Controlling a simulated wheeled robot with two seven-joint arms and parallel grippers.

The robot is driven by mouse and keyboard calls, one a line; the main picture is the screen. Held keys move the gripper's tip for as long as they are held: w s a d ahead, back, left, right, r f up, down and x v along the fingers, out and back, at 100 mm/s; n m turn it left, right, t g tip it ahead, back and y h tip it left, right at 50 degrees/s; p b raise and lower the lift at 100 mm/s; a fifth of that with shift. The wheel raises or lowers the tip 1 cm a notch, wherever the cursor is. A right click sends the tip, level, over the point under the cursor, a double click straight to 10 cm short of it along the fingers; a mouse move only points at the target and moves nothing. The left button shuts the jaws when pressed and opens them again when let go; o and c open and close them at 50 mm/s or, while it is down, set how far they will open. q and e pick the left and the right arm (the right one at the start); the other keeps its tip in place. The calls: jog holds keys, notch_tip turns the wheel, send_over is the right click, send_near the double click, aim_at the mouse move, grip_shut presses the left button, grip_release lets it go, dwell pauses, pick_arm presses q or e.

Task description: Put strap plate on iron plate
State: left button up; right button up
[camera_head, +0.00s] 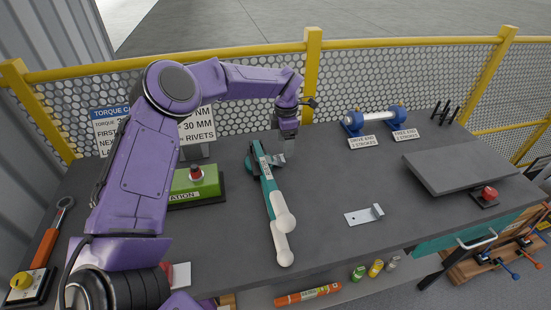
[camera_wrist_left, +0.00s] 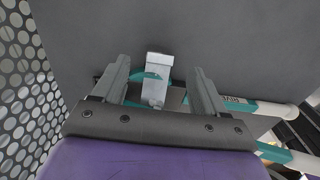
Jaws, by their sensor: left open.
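My left gripper (camera_head: 285,146) points down over the back middle of the bench, above the jaw end of a teal riveting tool (camera_head: 268,188). In the left wrist view its two fingers (camera_wrist_left: 163,90) are apart, with a small pale metal piece (camera_wrist_left: 157,78) between them. I cannot tell whether it touches them. This piece lies by the tool's teal head. A thick dark grey plate (camera_head: 458,170), likely the iron plate, sits at the right end. My right gripper is not in view.
A green block with a red button (camera_head: 195,182) stands left of the tool. A blue-ended roller (camera_head: 374,118) and label cards are at the back. A red button box (camera_head: 485,197) is at the right edge. A yellow-framed mesh fence (camera_head: 240,118) runs behind.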

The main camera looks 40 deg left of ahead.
aim_at(282, 158)
pick_arm(q)
jog(key=f+p, duration=0.1)
jog(key=f, duration=0.2)
jog(key=f+p, duration=0.1)
jog(key=f, duration=0.1)
jog(key=shift+s+a+p, duration=0.15)
jog(key=shift+s+p, duration=0.15)
jog(key=shift+s, duration=0.05)
jog(key=shift+f, duration=0.35)
jog(key=c, duration=1.3)
jog(key=shift+o, duration=0.2)
jog(key=shift+r, duration=0.1)
